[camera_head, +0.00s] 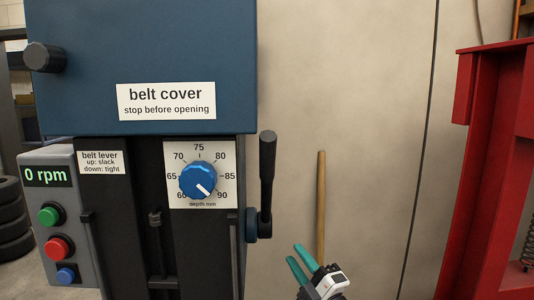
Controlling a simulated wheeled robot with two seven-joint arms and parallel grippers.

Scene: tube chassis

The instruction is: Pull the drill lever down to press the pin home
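The drill lever (267,170) is a black handle on the right side of the drill press. It stands upright, rising from a blue hub (251,224). My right gripper (294,253), with teal fingers, is below and to the right of the lever, apart from it. Its fingers have a gap between them and hold nothing. The blue depth dial (198,180) has its white mark pointing to the lower right. The pin is not in view. My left gripper is not in view.
The blue belt cover (150,60) is above the dial. A control box (60,205) at left reads 0 rpm and has green, red and blue buttons. A wooden pole (321,205) stands behind my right gripper. A red frame (480,150) is at the right.

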